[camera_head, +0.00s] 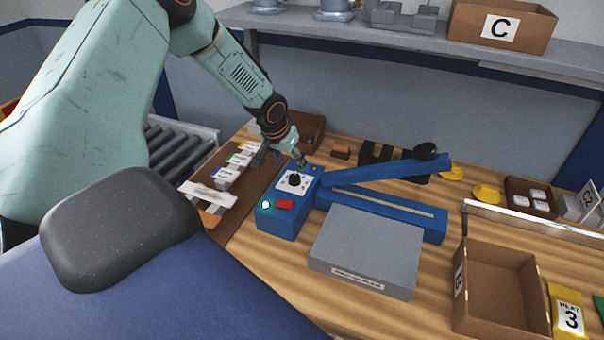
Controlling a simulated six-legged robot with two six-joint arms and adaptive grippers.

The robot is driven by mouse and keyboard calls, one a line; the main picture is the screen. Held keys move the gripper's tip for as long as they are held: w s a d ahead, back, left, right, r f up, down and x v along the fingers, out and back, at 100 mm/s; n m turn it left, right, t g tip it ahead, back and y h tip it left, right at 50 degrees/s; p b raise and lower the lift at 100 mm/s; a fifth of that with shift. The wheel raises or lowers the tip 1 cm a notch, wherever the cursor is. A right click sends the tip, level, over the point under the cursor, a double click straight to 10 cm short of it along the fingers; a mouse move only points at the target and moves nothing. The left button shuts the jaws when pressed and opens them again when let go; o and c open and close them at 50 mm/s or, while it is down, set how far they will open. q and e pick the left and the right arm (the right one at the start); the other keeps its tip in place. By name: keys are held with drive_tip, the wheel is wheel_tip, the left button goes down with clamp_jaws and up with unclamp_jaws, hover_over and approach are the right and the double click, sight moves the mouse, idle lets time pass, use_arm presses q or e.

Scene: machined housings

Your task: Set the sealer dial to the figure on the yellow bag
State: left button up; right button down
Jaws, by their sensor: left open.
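The blue sealer (384,210) stands on the wooden bench with its arm raised at an angle. Its blue control box (286,222) carries a black dial (294,179) on a white plate, a red switch and a lit green-white lamp. The dial's pointer is too small to read. The yellow bag (569,315) lies at the lower right, its label reading "HEAT 3"; the frame edge cuts it off. My left gripper (283,158) is open, just behind and above the dial, apparently apart from it. My right gripper is not in view.
A grey block (366,250) stands before the sealer, and an open cardboard box (499,294) is to the right. A brown board (222,203) with labelled items lies left of the control box. A shelf (420,48) with box C runs behind.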

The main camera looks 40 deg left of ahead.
sight(295, 176)
use_arm(q)
drive_tip(key=b+x, duration=0.2)
drive_tip(key=x, duration=0.1)
drive_tip(key=b+x, duration=0.2)
drive_tip(key=x, duration=0.2)
drive_tip(key=shift+s+a+f+b, duration=0.1)
drive_tip(key=shift+s+a+b, duration=0.1)
drive_tip(key=shift+b, duration=0.2)
drive_tip(key=shift+f, duration=0.2)
drive_tip(key=shift+w+a+f, duration=0.1)
drive_tip(key=shift+a+f, duration=0.05)
drive_tip(key=shift+a, duration=0.1)
drive_tip(key=shift+w+d, duration=0.15)
